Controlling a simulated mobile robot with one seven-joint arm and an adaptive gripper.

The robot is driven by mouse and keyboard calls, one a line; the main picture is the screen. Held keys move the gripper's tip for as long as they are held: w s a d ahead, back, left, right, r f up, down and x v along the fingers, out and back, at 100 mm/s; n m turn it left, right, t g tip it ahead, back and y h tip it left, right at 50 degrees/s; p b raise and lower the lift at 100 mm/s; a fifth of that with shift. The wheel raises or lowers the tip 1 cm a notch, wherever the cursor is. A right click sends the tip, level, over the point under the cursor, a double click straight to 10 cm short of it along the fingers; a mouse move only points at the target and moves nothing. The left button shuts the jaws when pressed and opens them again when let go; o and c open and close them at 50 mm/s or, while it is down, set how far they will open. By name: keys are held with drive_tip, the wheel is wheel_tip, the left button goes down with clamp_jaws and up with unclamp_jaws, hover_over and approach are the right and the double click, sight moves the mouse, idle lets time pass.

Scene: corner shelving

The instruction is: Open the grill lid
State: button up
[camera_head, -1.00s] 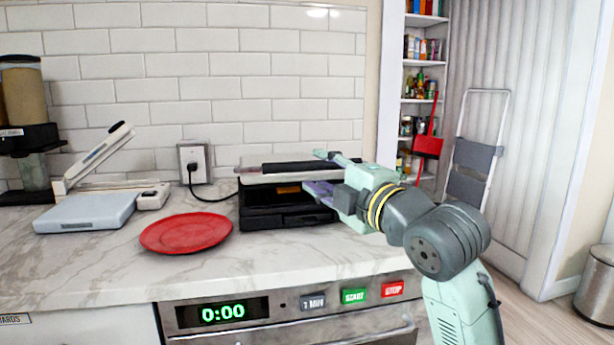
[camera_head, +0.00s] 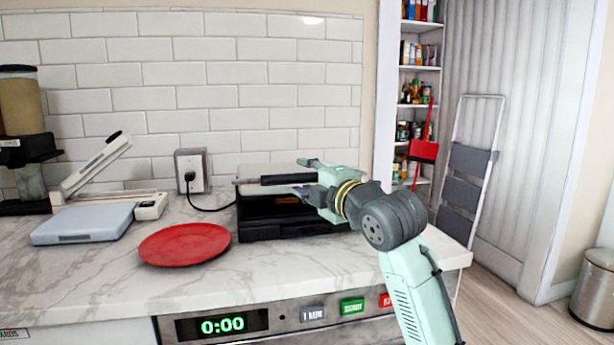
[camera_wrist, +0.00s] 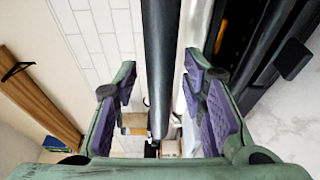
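The grill sits on the counter against the tiled wall. Its black base (camera_head: 262,226) is below, and its silver lid (camera_head: 249,188) carries a dark bar handle (camera_head: 287,179) along the front. A dark gap shows between lid and base. My gripper (camera_head: 306,177) is at the right part of the handle, one finger above it and one below. In the wrist view, my gripper (camera_wrist: 160,80) is open, with purple pads on either side of the handle (camera_wrist: 160,60). Space shows between the pads and the bar. The right end of the lid is hidden behind my gripper.
A red plate (camera_head: 184,244) lies left of the grill. A grey-and-white device with a raised arm (camera_head: 84,222) stands further left. The grill's cord runs to a wall outlet (camera_head: 190,170). Counter in front of the grill is clear.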

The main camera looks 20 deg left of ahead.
drive_tip(key=shift+c, duration=0.3)
clamp_jaws()
idle(0.6)
